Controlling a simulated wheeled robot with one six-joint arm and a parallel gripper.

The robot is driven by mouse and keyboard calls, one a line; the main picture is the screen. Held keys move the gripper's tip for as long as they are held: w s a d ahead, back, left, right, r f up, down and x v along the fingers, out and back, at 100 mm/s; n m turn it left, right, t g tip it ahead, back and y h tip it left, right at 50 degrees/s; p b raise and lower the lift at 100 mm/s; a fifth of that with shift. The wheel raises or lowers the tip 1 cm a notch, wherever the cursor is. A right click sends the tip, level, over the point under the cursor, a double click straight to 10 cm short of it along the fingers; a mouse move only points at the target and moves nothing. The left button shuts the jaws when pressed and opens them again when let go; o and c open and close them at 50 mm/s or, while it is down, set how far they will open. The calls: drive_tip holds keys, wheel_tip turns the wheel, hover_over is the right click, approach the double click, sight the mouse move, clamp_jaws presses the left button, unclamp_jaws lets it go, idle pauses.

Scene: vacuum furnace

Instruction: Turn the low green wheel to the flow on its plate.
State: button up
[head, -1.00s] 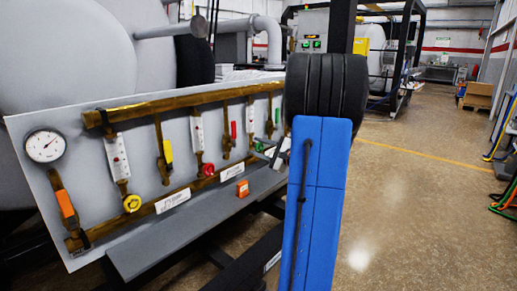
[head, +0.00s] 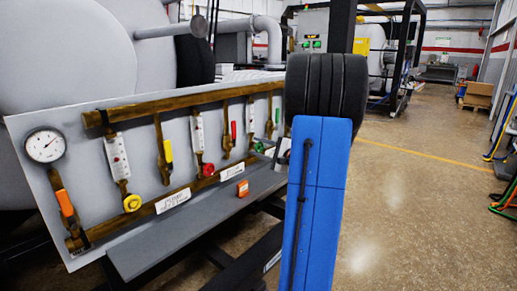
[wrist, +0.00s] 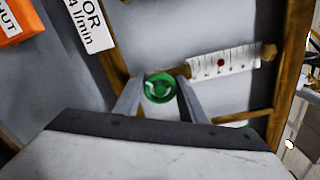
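The low green wheel (wrist: 160,88) is in the middle of the wrist view, on a brass pipe below a white flow tube (wrist: 222,62) with a red dot. My gripper (wrist: 159,80) has one grey finger on each side of the wheel. The fingertips are at or very close to its rim; I cannot tell whether they press on it. A white plate (wrist: 90,22) at the upper left shows "OR" and "4 l/min", its left part cut off. In the head view my blue arm hides most of the gripper and this end of the panel.
The head view shows the grey panel with a dial gauge (head: 45,146), a yellow wheel (head: 132,203), a red wheel (head: 208,170) and several upright pipes. A grey ledge (head: 190,222) runs below them. Open floor lies right.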

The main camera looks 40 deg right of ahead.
drive_tip(key=o, duration=0.4)
drive_tip(key=shift+c, duration=0.2)
drive_tip(key=shift+r+m, duration=0.1)
drive_tip(key=shift+m, duration=0.3)
